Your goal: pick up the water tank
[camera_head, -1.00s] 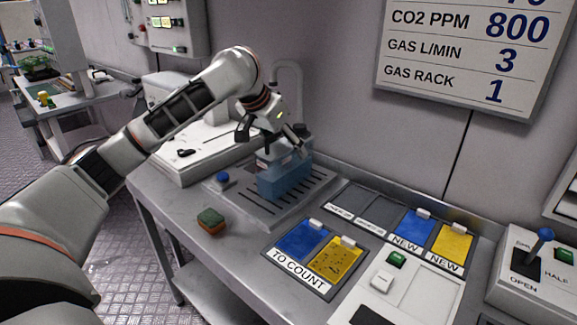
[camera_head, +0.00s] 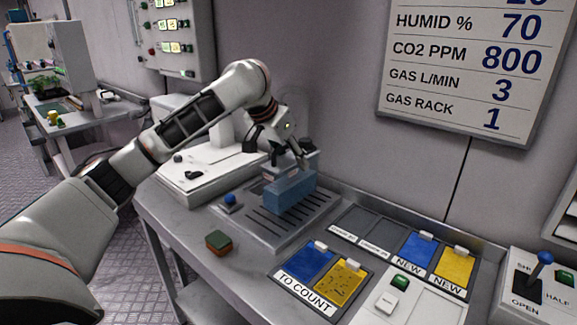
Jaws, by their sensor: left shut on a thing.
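The water tank (camera_head: 290,192) is a translucent blue box with a darker grey top. It stands on or just above the slotted grey drain tray (camera_head: 262,226) on the metal bench; I cannot tell whether its base touches. My left gripper (camera_head: 288,160) comes down from above and is shut on the top part of the tank. The fingers hide some of that top. My right gripper is not in view.
A blue knob (camera_head: 230,198) is on the tray's left corner. A green-and-brown sponge (camera_head: 219,242) lies in front. Blue and yellow cards (camera_head: 340,278) lie at right. A white machine (camera_head: 195,172) stands behind left, a wall sign (camera_head: 465,65) above.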

